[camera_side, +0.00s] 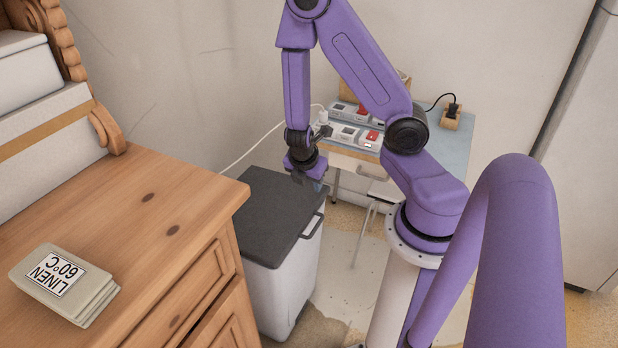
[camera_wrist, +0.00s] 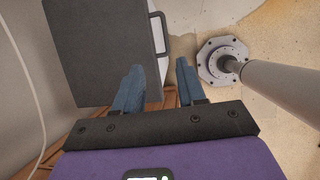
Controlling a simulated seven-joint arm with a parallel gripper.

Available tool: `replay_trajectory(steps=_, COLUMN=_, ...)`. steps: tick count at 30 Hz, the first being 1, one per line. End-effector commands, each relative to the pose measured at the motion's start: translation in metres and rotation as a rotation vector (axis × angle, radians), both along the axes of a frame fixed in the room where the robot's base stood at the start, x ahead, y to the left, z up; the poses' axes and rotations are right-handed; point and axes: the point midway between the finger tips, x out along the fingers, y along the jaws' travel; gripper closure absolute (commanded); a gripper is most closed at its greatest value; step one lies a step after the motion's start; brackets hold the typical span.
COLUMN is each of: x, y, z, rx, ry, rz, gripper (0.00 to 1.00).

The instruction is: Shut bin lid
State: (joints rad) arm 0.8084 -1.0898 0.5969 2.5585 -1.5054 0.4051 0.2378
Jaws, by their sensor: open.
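The bin (camera_side: 283,292) is a tall pale box on the floor beside the wooden dresser. Its dark grey lid (camera_side: 272,215) lies flat across the top, with no gap that I can see. A dark bar handle (camera_side: 314,225) sits along the lid's right edge. The wrist view shows the lid (camera_wrist: 98,50) at upper left and the handle (camera_wrist: 161,36) beside it. My gripper (camera_side: 313,182) is near the lid's far right corner. In the wrist view my gripper (camera_wrist: 158,78) has its two blue fingers apart, with nothing between them. Whether a finger touches the lid, I cannot tell.
The dresser (camera_side: 135,215) stands close to the bin's left, with a stack of linen cards (camera_side: 62,283) on top. A small table (camera_side: 445,150) with switch boxes (camera_side: 357,133) stands behind. A white cable (camera_side: 252,148) runs behind the bin. Floor (camera_side: 347,262) shows to the bin's right.

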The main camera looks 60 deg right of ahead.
Motion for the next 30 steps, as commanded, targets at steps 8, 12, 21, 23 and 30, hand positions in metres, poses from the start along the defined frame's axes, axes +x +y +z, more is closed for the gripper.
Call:
replay_trajectory(steps=8, x=-0.001, y=0.005, z=0.012, rx=0.004, ry=0.000, rz=-0.001, gripper=0.60)
replay_trajectory(steps=12, x=-0.002, y=0.007, z=0.014, rx=0.006, ry=0.002, rz=0.000, gripper=0.60)
replay_trajectory(steps=21, x=-0.002, y=0.007, z=0.014, rx=0.006, ry=0.003, rz=-0.001, gripper=0.63)
replay_trajectory(steps=23, x=-0.002, y=0.007, z=0.014, rx=0.007, ry=0.003, rz=-0.006, gripper=0.83)
replay_trajectory(steps=30, x=0.012, y=-0.011, z=-0.003, rx=0.023, ry=-0.001, rz=-0.312, gripper=1.00)
